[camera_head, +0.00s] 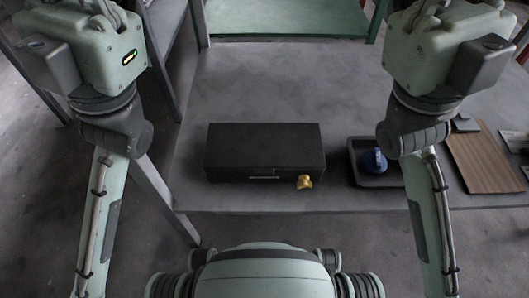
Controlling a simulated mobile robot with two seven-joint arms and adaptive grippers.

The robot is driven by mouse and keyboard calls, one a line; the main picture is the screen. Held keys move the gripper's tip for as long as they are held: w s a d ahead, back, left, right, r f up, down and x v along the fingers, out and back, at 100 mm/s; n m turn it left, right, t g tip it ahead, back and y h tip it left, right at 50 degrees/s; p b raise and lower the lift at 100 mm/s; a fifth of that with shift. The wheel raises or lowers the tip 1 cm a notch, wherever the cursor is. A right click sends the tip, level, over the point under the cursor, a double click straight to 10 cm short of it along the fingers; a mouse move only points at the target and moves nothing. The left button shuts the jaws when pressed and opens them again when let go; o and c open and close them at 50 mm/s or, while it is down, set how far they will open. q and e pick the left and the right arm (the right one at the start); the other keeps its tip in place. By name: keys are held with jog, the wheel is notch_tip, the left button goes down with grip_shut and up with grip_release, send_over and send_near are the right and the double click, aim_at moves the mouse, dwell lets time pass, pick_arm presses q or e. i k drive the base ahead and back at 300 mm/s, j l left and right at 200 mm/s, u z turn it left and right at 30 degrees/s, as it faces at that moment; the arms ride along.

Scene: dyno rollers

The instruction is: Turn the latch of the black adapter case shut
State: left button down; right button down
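The black adapter case (264,148) sits on the grey table, left of the tray, with its front face toward me. Its lid looks down. A brass-coloured latch (304,182) sticks out low on the right part of the front face. I cannot tell from its shape whether it is turned shut. A thin pale strip (264,177) shows on the front, left of the latch. Both my arms rise at the sides of the picture, and neither gripper is in view. Nothing of mine touches the case.
A dark tray (378,181) with a blue object (373,161) stands right of the case, partly behind my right arm. A brown board (484,160) lies farther right. The grey table (250,80) is clear behind the case. Its front edge runs just before the case.

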aim_at(303, 182)
jog(key=k, duration=0.3)
jog(key=k+l, duration=0.15)
jog(key=l, duration=0.2)
jog(key=k+l, duration=0.15)
jog(key=l, duration=0.15)
jog(key=k+l, duration=0.1)
jog(key=l, duration=0.45)
jog(key=k+l+u, duration=0.1)
jog(key=l, duration=0.5)
jog(key=i+l, duration=0.4)
jog(key=i+l+u, duration=0.05)
